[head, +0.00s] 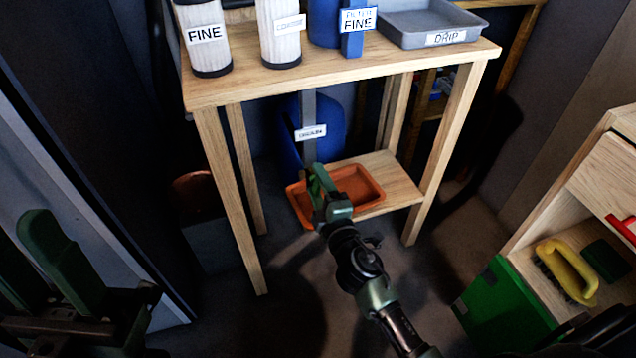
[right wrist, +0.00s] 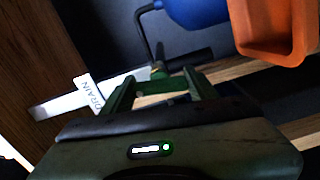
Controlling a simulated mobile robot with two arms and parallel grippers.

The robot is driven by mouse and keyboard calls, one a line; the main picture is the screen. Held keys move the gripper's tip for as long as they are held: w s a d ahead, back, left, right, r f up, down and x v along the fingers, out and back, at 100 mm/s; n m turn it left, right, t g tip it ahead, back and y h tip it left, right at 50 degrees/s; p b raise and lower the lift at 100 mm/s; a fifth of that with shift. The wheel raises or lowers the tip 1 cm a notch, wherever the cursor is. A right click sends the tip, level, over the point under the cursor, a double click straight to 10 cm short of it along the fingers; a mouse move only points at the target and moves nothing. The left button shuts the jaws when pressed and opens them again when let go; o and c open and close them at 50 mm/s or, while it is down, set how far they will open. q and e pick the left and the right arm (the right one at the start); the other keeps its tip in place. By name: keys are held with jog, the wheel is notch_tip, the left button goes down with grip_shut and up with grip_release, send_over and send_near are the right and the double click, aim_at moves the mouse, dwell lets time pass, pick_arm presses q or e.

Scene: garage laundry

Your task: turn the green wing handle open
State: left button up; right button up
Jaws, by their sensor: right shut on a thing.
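The green wing handle (right wrist: 158,72) shows small in the right wrist view, between the fingertips of my right gripper (right wrist: 160,82), beside a dark pipe. My right gripper also shows in the head view (head: 318,178), reaching under the wooden table in front of the blue tank (head: 328,125). It is shut on the handle. The handle is hidden by the gripper in the head view. A white DRAIN label (right wrist: 92,92) is left of the fingers in the wrist view. My left gripper (head: 35,250) is open and empty at the lower left.
An orange tray (head: 372,183) sits on the low shelf (head: 400,185) close to my right gripper. Table legs (head: 230,195) stand on both sides. FINE and COARSE cylinders and a grey DRIP tray (head: 470,22) stand on top. A wooden cabinet (head: 605,165) is at the right.

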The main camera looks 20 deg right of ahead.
jog(key=shift+n, duration=0.9)
jog(key=o, duration=1.4)
jog(key=shift+c, duration=0.2)
jog(key=shift+s, duration=0.1)
jog(key=s, duration=0.7)
jog(key=shift+s, duration=0.35)
jog(key=shift+d, duration=0.1)
